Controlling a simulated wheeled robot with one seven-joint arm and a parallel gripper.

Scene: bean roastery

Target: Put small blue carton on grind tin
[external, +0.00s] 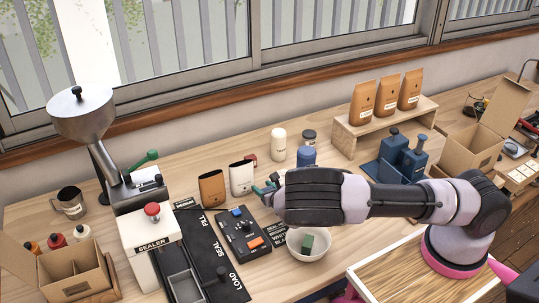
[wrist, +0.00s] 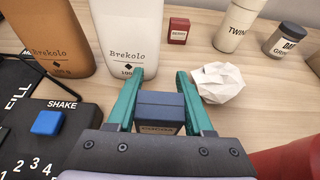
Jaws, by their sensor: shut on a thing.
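The small blue carton (wrist: 160,107) is a dark blue box between the teal fingers of my gripper (wrist: 158,92) in the wrist view. My gripper is shut on its sides. In the external view my gripper (external: 266,188) is right of the white pouch, and I cannot make out the carton there. I cannot tell whether the carton touches the table.
White (wrist: 130,35) and brown (wrist: 52,35) pouches stand close beyond my gripper. Crumpled paper (wrist: 218,83) lies right of the fingers. A red carton (wrist: 178,31) and twine canister (wrist: 238,24) stand behind. A button panel (external: 242,235) and white bowl (external: 295,250) are nearer.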

